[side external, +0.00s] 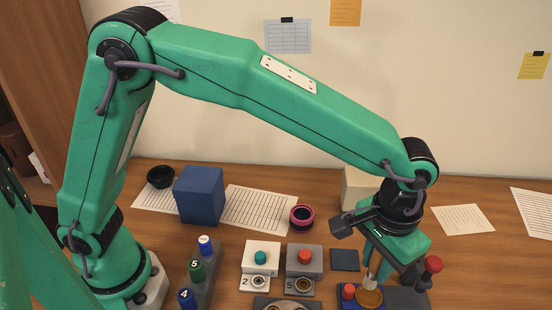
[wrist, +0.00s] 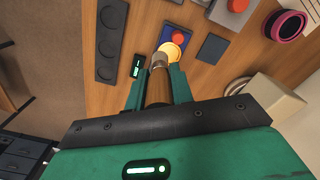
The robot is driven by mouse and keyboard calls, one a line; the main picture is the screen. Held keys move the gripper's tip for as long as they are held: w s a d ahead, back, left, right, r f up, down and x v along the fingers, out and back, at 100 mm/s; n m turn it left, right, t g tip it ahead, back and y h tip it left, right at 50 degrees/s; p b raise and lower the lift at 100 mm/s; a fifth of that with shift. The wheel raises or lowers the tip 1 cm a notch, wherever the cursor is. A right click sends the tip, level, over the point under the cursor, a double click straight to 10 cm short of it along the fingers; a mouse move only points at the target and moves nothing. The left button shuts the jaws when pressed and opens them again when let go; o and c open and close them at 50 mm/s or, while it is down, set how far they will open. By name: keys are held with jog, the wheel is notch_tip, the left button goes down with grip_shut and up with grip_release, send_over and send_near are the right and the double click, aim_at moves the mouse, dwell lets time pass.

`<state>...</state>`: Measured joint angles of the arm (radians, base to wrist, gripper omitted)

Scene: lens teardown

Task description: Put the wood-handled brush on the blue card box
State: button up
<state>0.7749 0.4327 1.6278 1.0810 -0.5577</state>
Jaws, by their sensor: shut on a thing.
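My gripper (side external: 378,262) is at the right side of the table and points down. In the wrist view, my gripper (wrist: 157,78) is shut on the wood-handled brush, with its brown handle (wrist: 157,90) between the green fingers. The pale brush end (side external: 369,281) points down at a round amber disc (side external: 369,298); I cannot tell whether they touch. The blue card box (side external: 199,196) stands far to the left at the back of the table, its top bare. The box is not in the wrist view.
A black ring (side external: 160,177) is left of the box, a magenta ring (side external: 301,217) right of it. Button blocks (side external: 262,256) and a dark rack with numbered bottles (side external: 205,272) stand in front. A cream box (side external: 357,188) is behind my gripper. Papers lie at the back.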

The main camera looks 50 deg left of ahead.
jog(key=w+a+r+n, duration=0.1)
jog(key=a+r+n, duration=0.35)
jog(key=a, duration=0.65)
jog(key=s+a+r+n, duration=0.4)
jog(key=s+a+n, duration=0.2)
jog(key=a, duration=0.5)
jog(key=s+a+r+n, duration=0.3)
jog(key=s+a+n, duration=0.2)
jog(key=a, duration=0.6)
jog(key=shift+s+a+r+n, duration=0.15)
jog(key=shift+s+r+n, duration=0.2)
jog(key=shift+s+r, duration=0.1)
jog(key=shift+f, duration=0.1)
send_near(198, 178)
jog(key=shift+f, duration=1.4)
jog(key=shift+f, duration=0.1)
